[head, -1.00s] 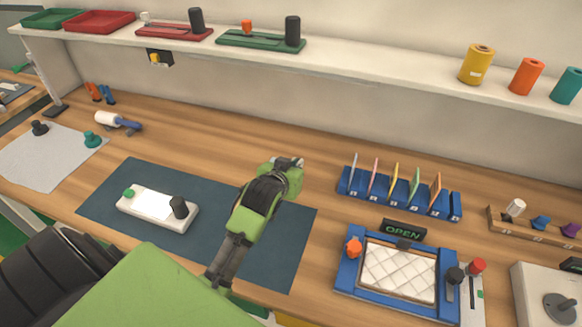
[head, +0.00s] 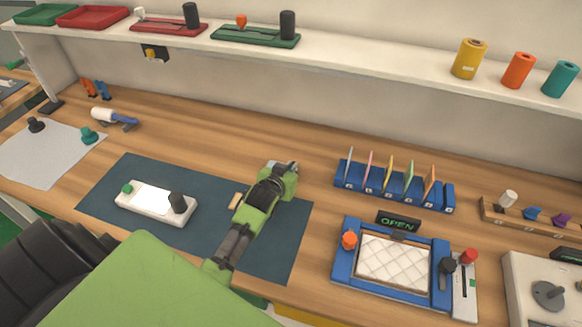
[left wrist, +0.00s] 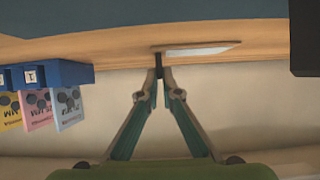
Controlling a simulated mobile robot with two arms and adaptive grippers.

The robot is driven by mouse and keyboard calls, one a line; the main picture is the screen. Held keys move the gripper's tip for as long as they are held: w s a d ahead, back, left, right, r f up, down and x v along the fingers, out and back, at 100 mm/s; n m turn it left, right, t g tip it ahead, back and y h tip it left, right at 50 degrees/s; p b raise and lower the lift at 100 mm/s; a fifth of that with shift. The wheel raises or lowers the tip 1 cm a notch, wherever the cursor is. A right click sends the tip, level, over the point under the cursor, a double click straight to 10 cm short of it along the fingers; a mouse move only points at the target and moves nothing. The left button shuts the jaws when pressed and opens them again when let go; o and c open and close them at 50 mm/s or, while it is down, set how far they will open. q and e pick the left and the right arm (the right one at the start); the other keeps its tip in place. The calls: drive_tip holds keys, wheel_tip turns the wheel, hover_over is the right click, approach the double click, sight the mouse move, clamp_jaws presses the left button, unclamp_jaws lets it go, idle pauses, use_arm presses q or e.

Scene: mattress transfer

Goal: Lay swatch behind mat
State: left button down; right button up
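The dark blue mat (head: 115,205) lies on the wooden table; its edge also fills the top of the left wrist view (left wrist: 120,14). My left gripper (left wrist: 158,72) has its fingers drawn together at the tips, on one end of a thin tan-edged swatch with a pale face (left wrist: 200,49). The swatch sticks out sideways from the tips. My right gripper is not in view.
A white device (head: 150,200) stands on the mat. A blue rack of upright swatches (head: 395,190) is to the right, with a blue framed press (head: 342,270) before it. A grey mat (head: 45,155) is at left. The table behind the blue mat is clear.

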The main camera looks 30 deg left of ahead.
use_arm(q)
drive_tip(key=c, duration=2.2)
unclamp_jaws()
drive_tip(key=shift+c, duration=0.2)
drive_tip(key=b+v, duration=0.1)
drive_tip(key=v, duration=1.1)
